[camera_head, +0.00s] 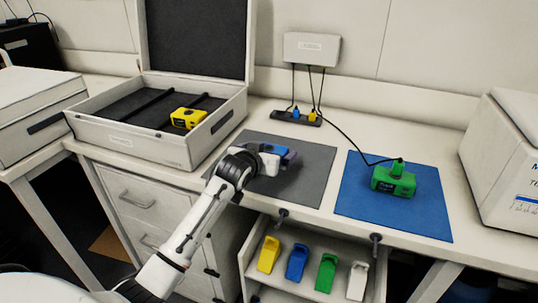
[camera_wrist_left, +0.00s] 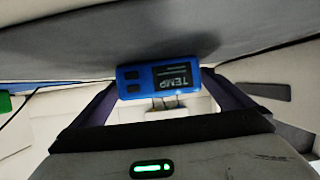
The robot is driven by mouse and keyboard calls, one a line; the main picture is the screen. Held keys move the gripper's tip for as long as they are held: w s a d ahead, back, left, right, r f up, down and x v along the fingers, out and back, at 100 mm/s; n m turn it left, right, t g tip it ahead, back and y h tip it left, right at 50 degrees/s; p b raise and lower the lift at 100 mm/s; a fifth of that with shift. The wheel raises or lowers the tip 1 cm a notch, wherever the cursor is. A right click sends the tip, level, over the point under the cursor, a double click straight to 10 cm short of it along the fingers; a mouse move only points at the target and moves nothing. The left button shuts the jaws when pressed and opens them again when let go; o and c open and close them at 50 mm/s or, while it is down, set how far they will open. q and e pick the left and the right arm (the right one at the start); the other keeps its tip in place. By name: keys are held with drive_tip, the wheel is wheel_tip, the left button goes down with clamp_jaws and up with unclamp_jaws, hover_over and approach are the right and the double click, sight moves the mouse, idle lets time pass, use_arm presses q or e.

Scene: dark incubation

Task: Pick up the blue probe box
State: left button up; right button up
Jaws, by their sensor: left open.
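The blue probe box (camera_head: 276,149) lies on the grey mat, partly hidden behind my left gripper (camera_head: 284,160). In the left wrist view the blue probe box (camera_wrist_left: 131,88), with a dark TEMP screen, shows upside down between the two dark fingers of my left gripper (camera_wrist_left: 160,86). The fingers are apart, one at each side of the box. I cannot tell whether they touch it. My right gripper is not in view.
A grey mat (camera_head: 315,180) and a blue mat (camera_head: 370,215) with a green box (camera_head: 393,180) cover the bench. An open case (camera_head: 170,148) holds a yellow box (camera_head: 188,118). An open drawer (camera_head: 250,262) below holds several coloured clips. A cable runs to the green box.

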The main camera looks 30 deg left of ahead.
use_arm(q)
drive_tip(key=c, duration=1.3)
drive_tip(key=shift+r, duration=0.25)
drive_tip(key=shift+c, duration=0.4)
